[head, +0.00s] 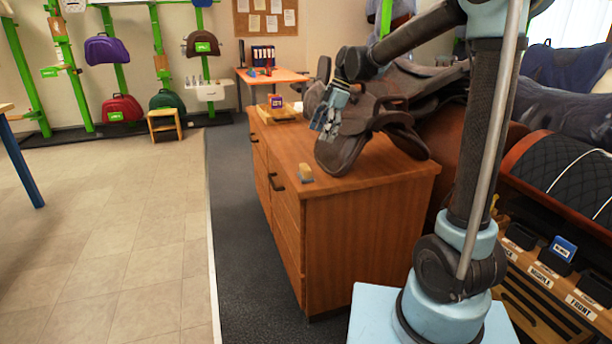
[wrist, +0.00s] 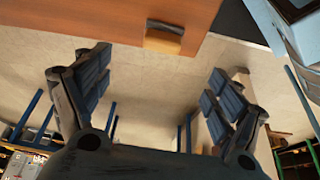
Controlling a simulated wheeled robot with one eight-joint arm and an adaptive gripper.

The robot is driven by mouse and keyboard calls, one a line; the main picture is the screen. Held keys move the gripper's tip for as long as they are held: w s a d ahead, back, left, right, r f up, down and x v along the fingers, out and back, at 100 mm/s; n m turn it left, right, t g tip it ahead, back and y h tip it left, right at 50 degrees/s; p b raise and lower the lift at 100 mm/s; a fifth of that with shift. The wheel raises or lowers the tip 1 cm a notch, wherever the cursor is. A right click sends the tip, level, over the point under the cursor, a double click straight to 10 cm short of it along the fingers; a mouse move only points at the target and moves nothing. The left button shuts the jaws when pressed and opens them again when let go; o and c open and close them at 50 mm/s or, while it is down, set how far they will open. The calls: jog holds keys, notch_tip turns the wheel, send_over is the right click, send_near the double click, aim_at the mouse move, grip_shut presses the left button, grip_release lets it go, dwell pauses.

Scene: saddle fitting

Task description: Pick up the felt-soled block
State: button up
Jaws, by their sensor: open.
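The felt-soled block (head: 306,173) is small, with a tan wooden part and a greyish part. It sits on the cabinet top (head: 350,178) near its front left edge. In the wrist view the block (wrist: 163,38) shows at the top middle, tan with a dark band, close to the wood's edge. My gripper (head: 327,122) is above the cabinet, higher than the block and apart from it. In the wrist view its two fingers (wrist: 158,92) are spread wide with nothing between them; the block lies above the gap in the picture.
A dark brown saddle (head: 372,125) rests on the cabinet right beside my gripper. A wooden tray (head: 278,115) with a small purple box (head: 276,101) stands at the cabinet's far end. The cabinet top around the block is clear. Open floor (head: 110,230) lies to the left.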

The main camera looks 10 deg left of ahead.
aim_at(306, 166)
jog(key=x, duration=0.9)
jog(key=shift+s+x, duration=0.15)
jog(key=shift+x, duration=1.2)
jog(key=shift+s+x, duration=0.15)
jog(key=shift+x, duration=1.2)
jog(key=shift+r, duration=0.1)
jog(key=shift+c, duration=0.2)
jog(key=c, duration=1.1)
